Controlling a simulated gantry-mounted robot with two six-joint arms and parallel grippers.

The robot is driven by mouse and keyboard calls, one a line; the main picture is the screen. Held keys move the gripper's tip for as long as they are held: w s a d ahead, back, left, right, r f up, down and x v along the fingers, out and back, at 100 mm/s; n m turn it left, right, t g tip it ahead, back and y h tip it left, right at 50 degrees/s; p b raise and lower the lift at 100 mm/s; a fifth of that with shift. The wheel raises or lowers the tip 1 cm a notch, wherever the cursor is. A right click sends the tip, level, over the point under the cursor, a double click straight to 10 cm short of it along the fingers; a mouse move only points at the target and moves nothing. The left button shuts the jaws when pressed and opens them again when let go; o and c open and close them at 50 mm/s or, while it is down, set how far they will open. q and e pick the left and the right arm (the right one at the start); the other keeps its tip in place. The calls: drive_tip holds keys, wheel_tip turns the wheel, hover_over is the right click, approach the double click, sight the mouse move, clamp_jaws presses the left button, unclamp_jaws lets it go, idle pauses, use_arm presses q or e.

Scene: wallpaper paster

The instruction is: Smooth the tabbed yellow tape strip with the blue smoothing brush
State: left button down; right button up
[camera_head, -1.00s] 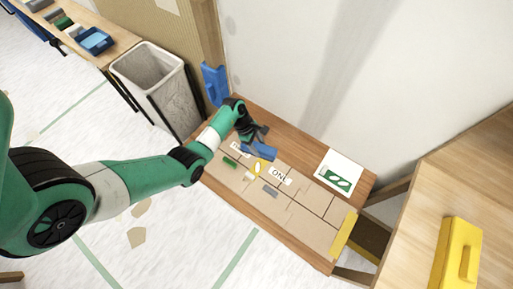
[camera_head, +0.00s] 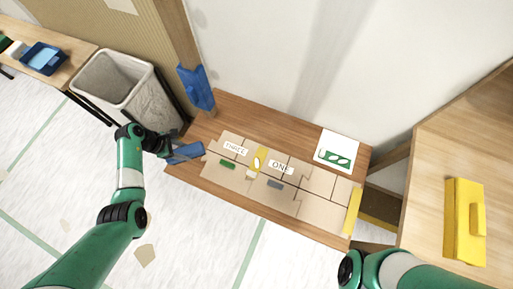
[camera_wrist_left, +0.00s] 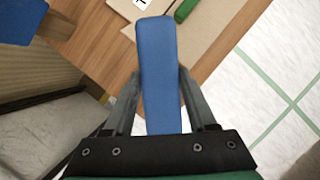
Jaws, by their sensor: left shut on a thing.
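A short yellow tape strip (camera_head: 261,157) lies across a seam of the cardboard board (camera_head: 318,184), between the THREE and ONE labels. A small pale piece, perhaps its tab, shows at its lower end. My left gripper (camera_head: 174,153) is shut on the blue smoothing brush (camera_head: 188,153) at the left end of the table, clear of the tape. In the left wrist view the brush (camera_wrist_left: 158,70) sits between the two fingers, its long body pointing away from the wrist. My right arm shows at the bottom right, but its gripper is out of view.
A green piece (camera_head: 228,164) and a grey piece (camera_head: 275,184) lie on the board. A yellow strip (camera_head: 353,212) is at its right end. A white card (camera_head: 337,150) lies behind it. A bin (camera_head: 122,88) stands left; a yellow block (camera_head: 462,220) is on the right-hand surface.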

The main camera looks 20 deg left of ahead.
use_arm(q)
drive_tip(key=c, duration=0.7)
unclamp_jaws()
drive_tip(key=shift+c, duration=0.2)
clamp_jaws()
